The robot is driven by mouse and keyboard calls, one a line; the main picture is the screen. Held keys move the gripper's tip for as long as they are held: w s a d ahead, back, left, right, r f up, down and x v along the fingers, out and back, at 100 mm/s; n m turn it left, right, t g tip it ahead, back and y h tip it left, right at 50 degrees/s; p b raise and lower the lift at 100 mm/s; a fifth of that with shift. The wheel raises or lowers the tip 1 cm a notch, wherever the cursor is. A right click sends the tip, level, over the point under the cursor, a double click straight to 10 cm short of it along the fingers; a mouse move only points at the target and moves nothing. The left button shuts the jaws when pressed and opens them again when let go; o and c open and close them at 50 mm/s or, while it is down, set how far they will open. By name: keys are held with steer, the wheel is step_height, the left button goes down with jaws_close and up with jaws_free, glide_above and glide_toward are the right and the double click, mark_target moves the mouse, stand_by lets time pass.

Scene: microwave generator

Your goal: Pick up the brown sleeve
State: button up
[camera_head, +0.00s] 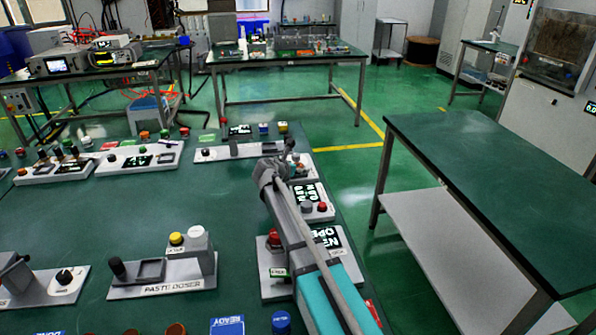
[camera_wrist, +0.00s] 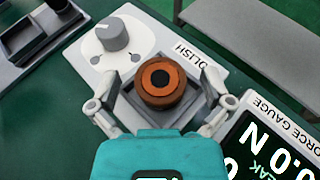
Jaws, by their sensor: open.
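The brown sleeve (camera_wrist: 161,83) is a short round orange-brown piece with a dark hole in its top. It sits in a square grey holder (camera_wrist: 126,108) on the white POLISH panel (camera_wrist: 150,42) in the wrist view. My gripper (camera_wrist: 161,77) is open, with one finger on each side of the sleeve and holder and a gap to the sleeve on both sides. In the head view my gripper (camera_head: 271,172) is over the right part of the green bench, and it hides the sleeve there.
A grey knob (camera_wrist: 112,33) stands on the same panel, beyond the holder. The FORCE GAUGE display (camera_wrist: 270,145) is close on the right. Other panels, such as the one with the yellow button (camera_head: 177,238), crowd the bench. An empty green table (camera_head: 490,170) stands to the right.

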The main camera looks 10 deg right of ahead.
steer(key=c, duration=1.3)
steer(key=shift+o, duration=0.2)
steer(key=shift+r, duration=0.15)
step_height(320, 180, up, 3)
steer(key=p, duration=0.3)
steer(key=s+r+p, duration=0.9)
steer(key=s+p, duration=0.1)
steer(key=s, duration=0.4)
steer(key=shift+d+r, duration=0.25)
steer(key=shift+r, duration=0.15)
